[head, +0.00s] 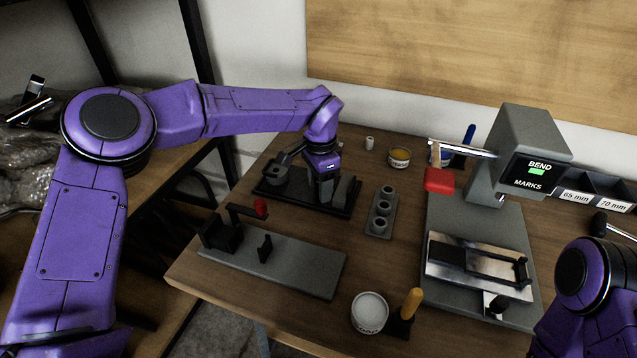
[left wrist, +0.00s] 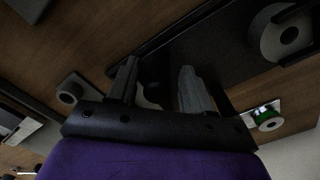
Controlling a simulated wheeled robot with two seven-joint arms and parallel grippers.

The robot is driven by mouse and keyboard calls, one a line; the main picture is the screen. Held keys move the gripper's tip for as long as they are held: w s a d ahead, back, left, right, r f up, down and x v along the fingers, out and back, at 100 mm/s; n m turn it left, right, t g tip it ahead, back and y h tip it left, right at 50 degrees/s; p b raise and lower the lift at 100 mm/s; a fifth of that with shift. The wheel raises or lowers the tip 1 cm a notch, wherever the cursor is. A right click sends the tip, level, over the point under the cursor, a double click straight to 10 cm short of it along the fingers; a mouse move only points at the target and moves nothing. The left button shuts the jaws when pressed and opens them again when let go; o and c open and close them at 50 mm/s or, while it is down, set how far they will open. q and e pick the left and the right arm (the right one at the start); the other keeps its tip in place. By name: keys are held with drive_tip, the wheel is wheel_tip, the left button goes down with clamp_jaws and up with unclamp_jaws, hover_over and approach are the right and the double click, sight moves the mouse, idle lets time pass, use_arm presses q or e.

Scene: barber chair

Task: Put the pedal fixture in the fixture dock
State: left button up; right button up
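My left gripper (head: 322,195) is low over a black tray (head: 272,193) at the back left of the table. In the left wrist view its two fingers (left wrist: 162,88) stand apart, and dark, unclear shapes lie beyond them. The tray holds a round grey part (head: 275,176) and a dark grey block (head: 346,190) beside the gripper. I cannot tell which part is the pedal fixture. A grey base plate (head: 305,268) with black blocks and a red-tipped clamp lies in front; I cannot tell whether it is the fixture dock. My right gripper is out of view.
A holder with several round sockets (head: 381,210), a white-topped jar (head: 370,312) and a yellow-handled tool (head: 411,303) are nearby. Bare wood shows between them.

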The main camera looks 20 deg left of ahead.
use_arm(q)
drive_tip(key=shift+w, duration=0.15)
drive_tip(key=shift+r, duration=0.15)
wheel_tip(320, 180, up, 12)
drive_tip(key=shift+b, duration=0.3)
